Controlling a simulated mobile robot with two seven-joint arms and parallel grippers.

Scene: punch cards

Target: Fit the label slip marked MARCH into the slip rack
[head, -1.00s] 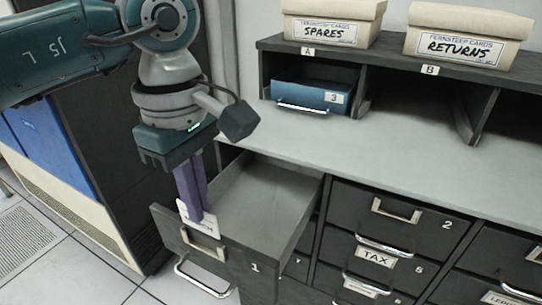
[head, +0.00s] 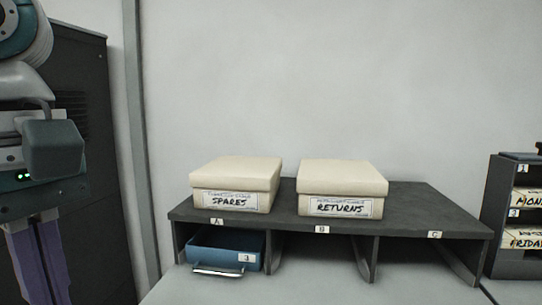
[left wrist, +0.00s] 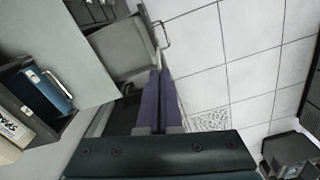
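My left gripper (left wrist: 159,100) shows in the left wrist view, its two purple fingers side by side with little gap, beside the open drawer (left wrist: 122,48). I cannot tell whether a thin slip is between them. In the head view only the upper part of these fingers shows at the lower left edge, and their tips are cut off. My right gripper is not in view.
A dark shelf (head: 408,205) carries the SPARES box (head: 237,175) and the RETURNS box (head: 342,178). A blue drawer (head: 225,250) sits in bay A; bays B and C look empty. A dark card rack (head: 497,215) stands at the right.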

